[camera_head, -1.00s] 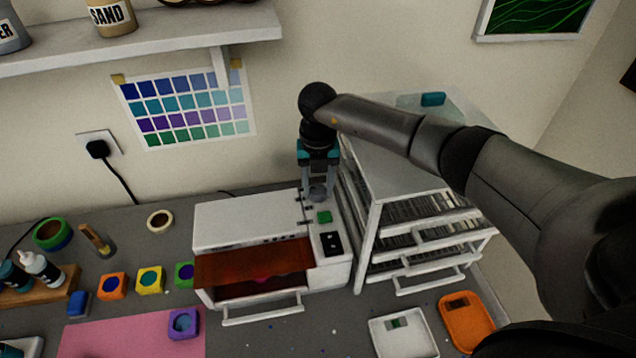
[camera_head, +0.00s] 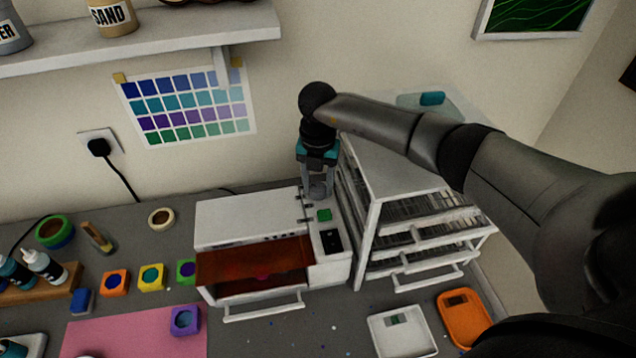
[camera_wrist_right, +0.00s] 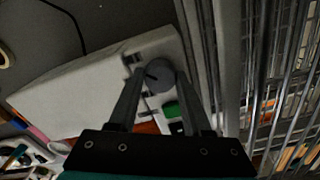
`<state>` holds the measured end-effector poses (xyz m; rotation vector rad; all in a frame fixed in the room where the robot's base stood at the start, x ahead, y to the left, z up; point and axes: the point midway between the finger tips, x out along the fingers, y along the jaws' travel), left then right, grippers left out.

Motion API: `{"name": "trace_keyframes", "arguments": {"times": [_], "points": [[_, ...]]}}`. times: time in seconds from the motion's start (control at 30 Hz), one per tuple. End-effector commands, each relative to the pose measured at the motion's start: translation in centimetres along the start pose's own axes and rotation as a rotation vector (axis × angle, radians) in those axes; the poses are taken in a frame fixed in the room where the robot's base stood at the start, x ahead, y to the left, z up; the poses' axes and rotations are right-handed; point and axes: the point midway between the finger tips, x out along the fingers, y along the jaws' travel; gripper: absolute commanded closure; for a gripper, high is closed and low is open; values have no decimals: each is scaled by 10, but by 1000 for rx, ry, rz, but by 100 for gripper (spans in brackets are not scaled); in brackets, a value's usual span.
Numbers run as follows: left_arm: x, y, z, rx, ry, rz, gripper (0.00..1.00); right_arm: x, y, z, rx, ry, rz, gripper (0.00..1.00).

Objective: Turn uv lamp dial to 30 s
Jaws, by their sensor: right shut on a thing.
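The UV lamp (camera_head: 245,213) is a white box on the grey bench with an orange-brown front cover. Its round grey dial (camera_wrist_right: 159,75) sits on top near the right end, with a dark mark on its face in the right wrist view. My right gripper (camera_head: 318,190) points down over the lamp's right end and is shut on the dial, one finger on each side. In the right wrist view the fingers (camera_wrist_right: 160,80) flank the dial. The dial's scale cannot be read. A green button (camera_head: 324,215) and a black panel (camera_head: 331,240) lie in front of the dial. My left gripper is not in view.
A white rack with drawers (camera_head: 410,235) stands close to the right of the lamp and my gripper. A white tray (camera_head: 378,342) and an orange tray (camera_head: 484,335) lie in front. Small coloured moulds and a pink mat (camera_head: 120,338) are at left. A shelf (camera_head: 200,38) hangs above.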

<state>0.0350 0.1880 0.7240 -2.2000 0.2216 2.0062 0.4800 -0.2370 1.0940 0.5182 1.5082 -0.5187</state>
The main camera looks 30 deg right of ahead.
Motion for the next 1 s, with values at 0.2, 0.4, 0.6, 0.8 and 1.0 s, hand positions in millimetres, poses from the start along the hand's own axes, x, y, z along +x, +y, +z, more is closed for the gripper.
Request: {"name": "trace_keyframes", "arguments": {"times": [0.2, 0.4, 0.6, 0.8, 1.0], "points": [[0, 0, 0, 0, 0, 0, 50, -1, 0, 1, 1, -2, 2, 30], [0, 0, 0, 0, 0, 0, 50, 0, 0, 0, 0, -1, 1, 21], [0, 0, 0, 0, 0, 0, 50, -4, 0, 1, 0, -1, 1, 21], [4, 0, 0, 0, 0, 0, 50, -34, 0, 2, -1, -5, 4, 21], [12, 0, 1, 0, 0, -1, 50, -83, 0, 2, -1, -7, 4, 21]]}}
